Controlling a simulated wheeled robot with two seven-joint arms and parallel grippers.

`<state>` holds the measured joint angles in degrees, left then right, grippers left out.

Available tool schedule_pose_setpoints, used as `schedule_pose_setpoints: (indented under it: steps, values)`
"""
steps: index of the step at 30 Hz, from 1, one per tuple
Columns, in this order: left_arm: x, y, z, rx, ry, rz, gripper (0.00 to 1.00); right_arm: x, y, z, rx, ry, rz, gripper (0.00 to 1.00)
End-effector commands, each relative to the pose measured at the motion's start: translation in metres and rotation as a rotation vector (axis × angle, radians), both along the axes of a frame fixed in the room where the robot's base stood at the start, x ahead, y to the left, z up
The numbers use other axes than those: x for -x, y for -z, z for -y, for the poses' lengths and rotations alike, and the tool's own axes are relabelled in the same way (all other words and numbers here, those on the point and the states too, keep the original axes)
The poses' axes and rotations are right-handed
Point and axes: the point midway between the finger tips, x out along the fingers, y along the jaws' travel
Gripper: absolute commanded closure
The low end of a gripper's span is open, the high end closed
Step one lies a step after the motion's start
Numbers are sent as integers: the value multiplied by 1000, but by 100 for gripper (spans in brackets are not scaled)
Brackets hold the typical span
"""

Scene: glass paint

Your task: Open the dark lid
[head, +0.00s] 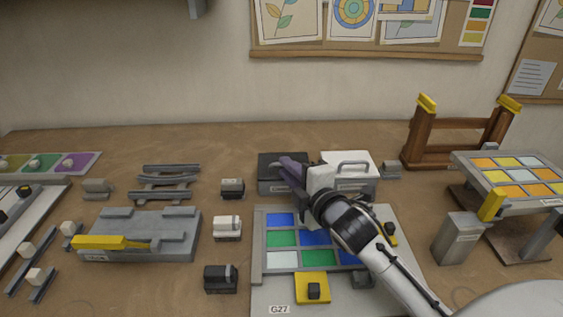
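The dark lid (268,161) tops a box at the back middle of the table, left of a matching box with a white lid (335,161) and a grey bar handle (354,164). My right gripper (288,165) reaches in from the lower right. Its dark fingers are at the right part of the dark lid and cover it there. Any handle on the dark lid is hidden behind them. The lid looks closed and flat. I cannot tell whether the fingers touch it or are shut on anything. My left gripper is not in view.
A panel of blue, green and white glass tiles (257,250) lies under my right forearm. Small dark and white blocks (227,228) stand left of it. A grey fixture with a yellow handle (110,242) is further left. A wooden stand (458,124) and tilted tile rack (510,175) are at right.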

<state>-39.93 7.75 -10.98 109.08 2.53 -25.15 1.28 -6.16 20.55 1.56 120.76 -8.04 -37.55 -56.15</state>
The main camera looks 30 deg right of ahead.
Motion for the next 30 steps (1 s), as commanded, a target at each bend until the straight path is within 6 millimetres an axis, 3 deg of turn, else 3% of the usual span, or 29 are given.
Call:
schedule_pose_setpoints:
  steps: [3,9,17,20,30]
  values:
    - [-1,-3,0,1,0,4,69,-18,2,3,-1,0,1,85]
    - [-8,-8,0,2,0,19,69,-31,5,4,1,-1,0,85]
    - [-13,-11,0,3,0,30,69,-32,6,4,1,-1,0,85]
    - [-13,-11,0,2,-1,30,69,-32,6,4,1,-1,0,100]
    - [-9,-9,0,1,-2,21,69,-32,6,4,1,0,0,100]
